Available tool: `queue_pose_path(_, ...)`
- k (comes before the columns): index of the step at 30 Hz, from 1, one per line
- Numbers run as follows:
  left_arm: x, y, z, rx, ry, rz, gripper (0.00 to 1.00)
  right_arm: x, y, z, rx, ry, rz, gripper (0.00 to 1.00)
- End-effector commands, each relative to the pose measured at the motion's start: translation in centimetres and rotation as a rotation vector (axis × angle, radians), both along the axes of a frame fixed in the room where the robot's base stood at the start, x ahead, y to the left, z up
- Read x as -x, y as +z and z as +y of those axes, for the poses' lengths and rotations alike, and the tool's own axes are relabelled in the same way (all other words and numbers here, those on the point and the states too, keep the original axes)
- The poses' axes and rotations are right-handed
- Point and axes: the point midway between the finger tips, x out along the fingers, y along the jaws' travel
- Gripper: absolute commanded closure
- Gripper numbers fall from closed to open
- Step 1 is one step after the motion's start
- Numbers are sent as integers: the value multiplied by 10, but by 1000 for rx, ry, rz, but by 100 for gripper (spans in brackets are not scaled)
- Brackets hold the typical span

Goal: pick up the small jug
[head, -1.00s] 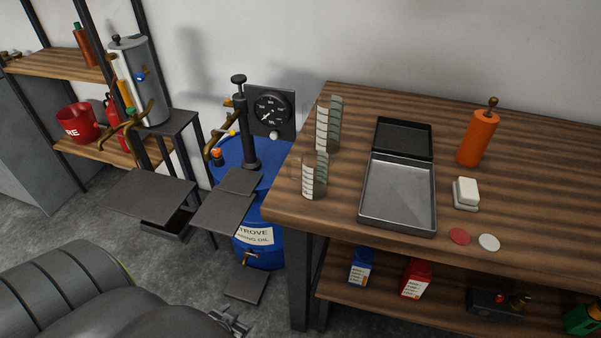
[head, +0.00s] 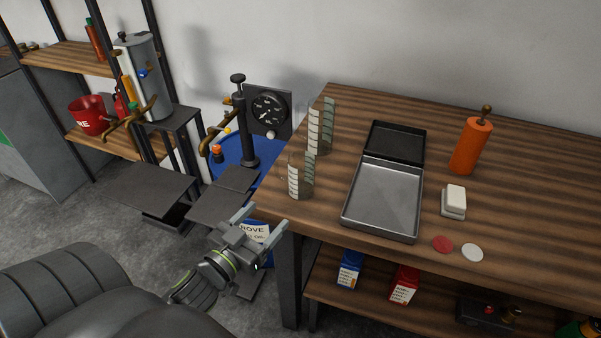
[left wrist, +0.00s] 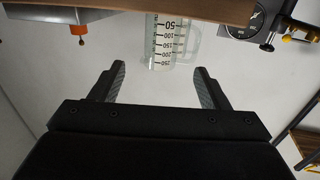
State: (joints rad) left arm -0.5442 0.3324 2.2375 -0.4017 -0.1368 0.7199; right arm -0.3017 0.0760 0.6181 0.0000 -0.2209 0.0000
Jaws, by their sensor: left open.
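The small jug (head: 300,176) is clear with white scale marks and stands upright near the left edge of the wooden bench. A taller clear jug (head: 320,126) stands just behind it. My left gripper (head: 270,216) is open and empty, to the left of the bench corner and apart from the small jug. In the left wrist view, a clear jug (left wrist: 168,45) with dark scale numbers and a handle on its right shows upside down, beyond the gap between my open fingers (left wrist: 160,80). My right gripper is not in view.
An open metal case (head: 382,205), an orange bottle (head: 470,148), a white block (head: 454,200) and two discs stand on the bench (head: 530,180). A blue drum (head: 225,160) with a pump and gauge is left of it. The bench edge lies close to my gripper.

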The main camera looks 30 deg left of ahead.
Motion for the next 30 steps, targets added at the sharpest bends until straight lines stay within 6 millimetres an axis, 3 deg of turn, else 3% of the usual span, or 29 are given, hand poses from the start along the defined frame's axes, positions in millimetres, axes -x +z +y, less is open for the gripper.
queue_pose_path(1,-10,7,0,3,1,-3,31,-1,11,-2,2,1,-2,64)
queue_pose_path(15,-90,2,1,-1,0,0,31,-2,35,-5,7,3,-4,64)
queue_pose_path(25,-113,2,2,-1,1,2,31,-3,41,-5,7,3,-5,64)
queue_pose_path(30,-136,4,5,0,0,0,31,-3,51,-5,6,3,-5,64)
